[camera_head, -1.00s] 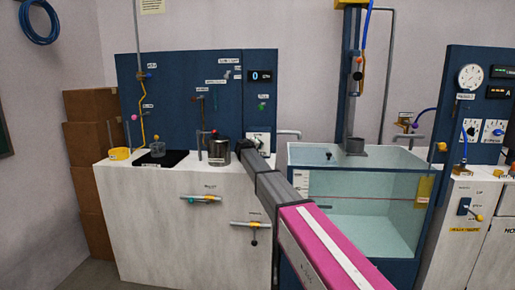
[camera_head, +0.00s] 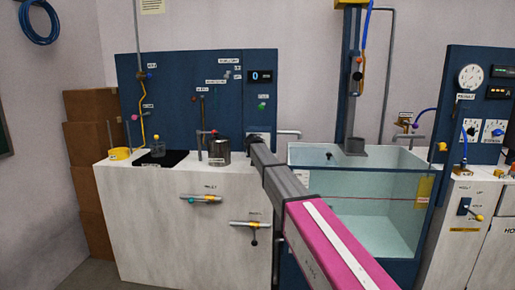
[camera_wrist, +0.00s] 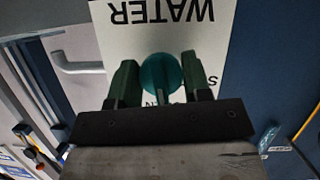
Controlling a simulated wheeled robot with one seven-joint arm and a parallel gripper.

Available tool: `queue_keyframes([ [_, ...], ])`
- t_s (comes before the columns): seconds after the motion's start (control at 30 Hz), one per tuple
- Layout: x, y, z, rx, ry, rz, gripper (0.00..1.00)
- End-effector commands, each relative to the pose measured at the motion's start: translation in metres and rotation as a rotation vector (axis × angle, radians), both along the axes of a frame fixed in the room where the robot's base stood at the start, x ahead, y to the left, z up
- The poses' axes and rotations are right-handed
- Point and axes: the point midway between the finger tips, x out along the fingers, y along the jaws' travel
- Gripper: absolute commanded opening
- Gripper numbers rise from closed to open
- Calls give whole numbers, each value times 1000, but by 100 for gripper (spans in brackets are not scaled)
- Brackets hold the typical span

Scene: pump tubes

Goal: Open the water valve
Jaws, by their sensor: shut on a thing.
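The water valve shows in the wrist view as a round teal knob (camera_wrist: 160,73) in front of a white plate (camera_wrist: 110,30) with the word WATER upside down. My gripper (camera_wrist: 161,78) has its two dark green fingers on either side of the knob, shut on it. In the head view, my gripper (camera_head: 255,141) is at the lower right of the blue back panel (camera_head: 190,75). My own arm and gripper hide the knob there.
A metal pot (camera_head: 219,153) stands on the white counter (camera_head: 120,180) just left of my gripper. A grey pipe (camera_head: 288,133) sticks out to its right. A glass water tank (camera_head: 370,250) stands right of the counter, under my arm.

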Motion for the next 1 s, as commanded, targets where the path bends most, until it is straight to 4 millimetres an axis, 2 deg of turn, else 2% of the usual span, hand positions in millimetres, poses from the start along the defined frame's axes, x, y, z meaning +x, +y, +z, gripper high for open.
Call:
queue_keyframes([
  [0.3,-1,0,-1,123,-3,0,21],
  [0.87,-1,0,-1,148,-4,-1,21],
  [0.9,-1,0,-1,148,-4,-1,57],
  [0.93,-1,0,0,148,-4,-1,67],
  [1.0,-1,0,0,147,-4,0,67],
])
